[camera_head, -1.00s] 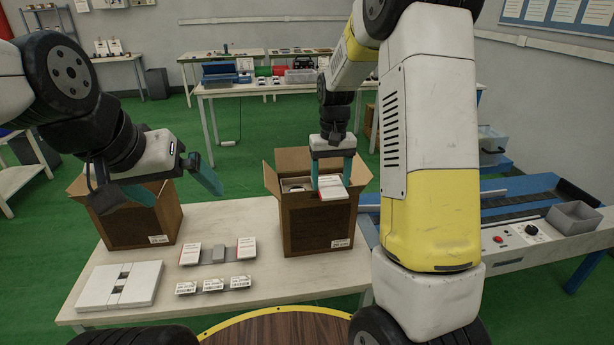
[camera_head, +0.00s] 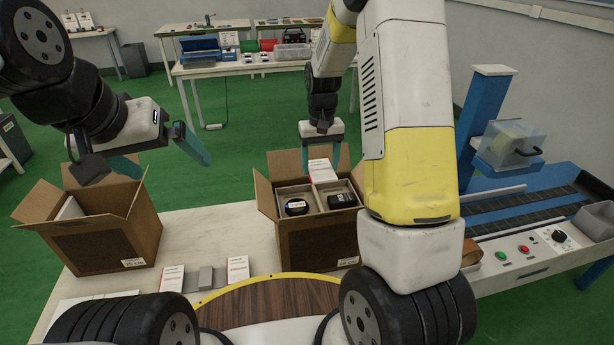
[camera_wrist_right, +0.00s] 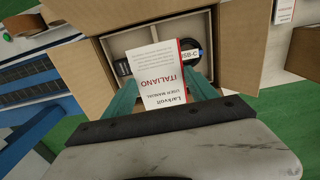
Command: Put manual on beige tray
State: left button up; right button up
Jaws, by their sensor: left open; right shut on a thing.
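The manual (camera_head: 322,170) is a white booklet with a red edge. My right gripper (camera_head: 321,160) is shut on it above the back part of an open cardboard box (camera_head: 318,246). In the right wrist view the manual (camera_wrist_right: 166,75) reads "ITALIANO" and hangs between the teal fingers (camera_wrist_right: 165,97), covering part of the tray. The beige tray (camera_head: 317,199) lies inside that box, with a round black item (camera_head: 296,207) and a black device (camera_head: 341,201) in its compartments. I cannot tell whether the manual touches the tray. My left gripper (camera_head: 170,168) is open and empty above the left box.
A second open cardboard box (camera_head: 105,245) stands at the left. Small white boxes (camera_head: 237,270) and grey blocks lie on the table (camera_head: 200,228) between the boxes. A conveyor (camera_head: 540,205) with a control panel is at the right. Raised box flaps surround the tray.

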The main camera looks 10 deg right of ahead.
send_over(319, 200)
notch_tip(319, 200, down, 8)
jog(key=shift+s+r, duration=0.1)
jog(key=shift+r, duration=0.15)
jog(key=shift+f, duration=1.85)
jog(key=shift+f, duration=0.1)
jog(key=o, duration=1.3)
jog(key=shift+o, duration=0.2)
